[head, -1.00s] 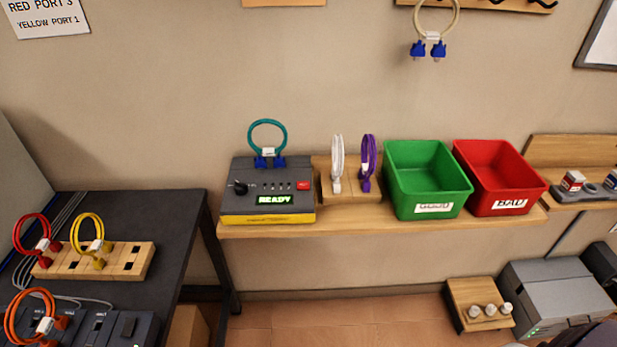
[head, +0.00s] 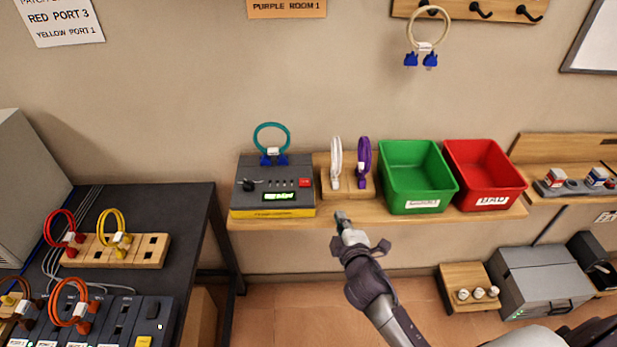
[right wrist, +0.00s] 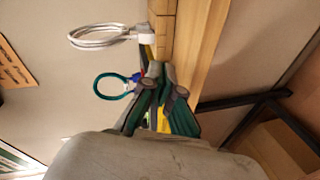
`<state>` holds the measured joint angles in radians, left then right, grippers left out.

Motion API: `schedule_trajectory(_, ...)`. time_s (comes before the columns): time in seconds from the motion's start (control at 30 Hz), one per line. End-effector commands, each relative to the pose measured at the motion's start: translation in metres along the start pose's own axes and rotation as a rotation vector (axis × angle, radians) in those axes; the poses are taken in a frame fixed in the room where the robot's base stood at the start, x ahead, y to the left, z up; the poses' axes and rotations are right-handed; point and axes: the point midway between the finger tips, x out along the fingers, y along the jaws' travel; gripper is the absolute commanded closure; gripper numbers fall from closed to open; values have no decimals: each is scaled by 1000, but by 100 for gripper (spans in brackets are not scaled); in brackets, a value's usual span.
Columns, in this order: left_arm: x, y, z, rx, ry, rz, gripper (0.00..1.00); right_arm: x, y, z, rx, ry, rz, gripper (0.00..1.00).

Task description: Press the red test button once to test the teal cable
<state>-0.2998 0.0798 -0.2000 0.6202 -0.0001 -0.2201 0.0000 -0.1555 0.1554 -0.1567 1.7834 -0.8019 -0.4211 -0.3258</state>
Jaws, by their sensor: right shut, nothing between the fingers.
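The dark tester box (head: 240,200) with a yellow front edge sits on the wooden wall shelf. Its red test button (head: 305,182) is at the right of its top face, and its green display is lit but too blurred to read. The teal cable (head: 272,125) stands in a loop at the back of the box with its blue plugs seated there. It also shows in the right wrist view (right wrist: 98,84). My right gripper (head: 341,217) is shut and empty, in front of the shelf, below and right of the button. The button is hidden in the wrist view. My left gripper is out of view.
White (head: 336,155) and purple (head: 364,160) cables stand on a wooden holder (head: 347,192) right of the tester. Green (head: 410,190) and red (head: 485,185) bins stand further right. A dark table (head: 195,215) with red, yellow and orange cables is at the left.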

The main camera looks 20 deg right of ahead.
Motion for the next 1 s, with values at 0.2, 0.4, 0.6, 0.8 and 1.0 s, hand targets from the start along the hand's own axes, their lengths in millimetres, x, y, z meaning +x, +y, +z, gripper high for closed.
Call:
schedule_trajectory(0.2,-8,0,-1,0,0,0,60,22,80,-64,-393,211,254,100)
schedule_trajectory(0.4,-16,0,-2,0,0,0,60,31,130,-145,-977,456,510,100)
schedule_trajectory(0.6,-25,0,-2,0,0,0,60,44,131,-192,-1641,679,645,100)
schedule_trajectory(0.8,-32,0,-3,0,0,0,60,73,124,-177,-2257,871,577,100)
schedule_trajectory(1.0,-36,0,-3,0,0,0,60,94,131,-135,-2627,1009,382,100)
